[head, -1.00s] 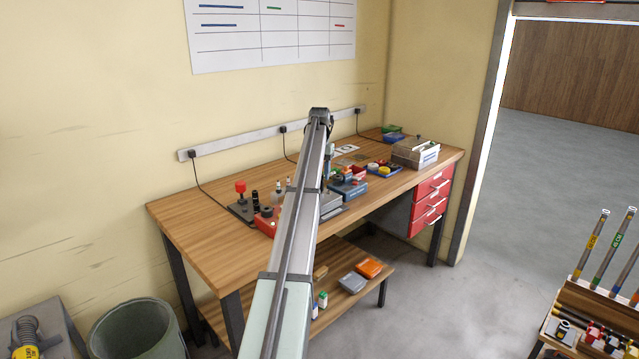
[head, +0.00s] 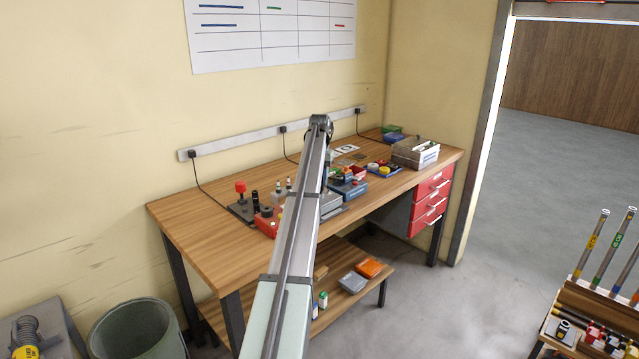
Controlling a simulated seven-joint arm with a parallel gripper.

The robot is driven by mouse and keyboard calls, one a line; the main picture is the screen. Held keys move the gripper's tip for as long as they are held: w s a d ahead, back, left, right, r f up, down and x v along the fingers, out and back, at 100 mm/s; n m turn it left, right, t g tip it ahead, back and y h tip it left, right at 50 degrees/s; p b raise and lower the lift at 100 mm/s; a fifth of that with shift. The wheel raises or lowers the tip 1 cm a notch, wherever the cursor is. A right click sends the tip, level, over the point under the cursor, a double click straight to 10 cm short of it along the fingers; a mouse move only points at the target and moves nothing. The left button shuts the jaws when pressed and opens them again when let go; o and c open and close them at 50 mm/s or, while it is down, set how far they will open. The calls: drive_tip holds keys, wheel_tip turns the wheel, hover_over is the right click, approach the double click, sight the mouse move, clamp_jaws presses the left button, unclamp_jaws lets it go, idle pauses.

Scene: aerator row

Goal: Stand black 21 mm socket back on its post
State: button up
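Small dark upright pieces stand at the left part of the bench, among them a black cylinder (head: 255,197) and a second dark piece (head: 278,187). At this size I cannot tell which one is the 21 mm socket, or make out its post. A dark plate (head: 239,210) with a red-topped piece (head: 240,187) lies beside them. A red tray (head: 266,228) with a dark round item (head: 267,211) is in front. My arm crosses the middle of the head view and hides part of the bench. My gripper does not show; the arm's raised joint and links are in front.
The wooden bench (head: 195,218) has free room at its left end. A blue box (head: 350,188), a blue tray (head: 386,170) and a grey box (head: 414,154) stand to the right. A power strip (head: 235,142) with hanging cables runs along the wall. A bin (head: 138,330) stands on the floor.

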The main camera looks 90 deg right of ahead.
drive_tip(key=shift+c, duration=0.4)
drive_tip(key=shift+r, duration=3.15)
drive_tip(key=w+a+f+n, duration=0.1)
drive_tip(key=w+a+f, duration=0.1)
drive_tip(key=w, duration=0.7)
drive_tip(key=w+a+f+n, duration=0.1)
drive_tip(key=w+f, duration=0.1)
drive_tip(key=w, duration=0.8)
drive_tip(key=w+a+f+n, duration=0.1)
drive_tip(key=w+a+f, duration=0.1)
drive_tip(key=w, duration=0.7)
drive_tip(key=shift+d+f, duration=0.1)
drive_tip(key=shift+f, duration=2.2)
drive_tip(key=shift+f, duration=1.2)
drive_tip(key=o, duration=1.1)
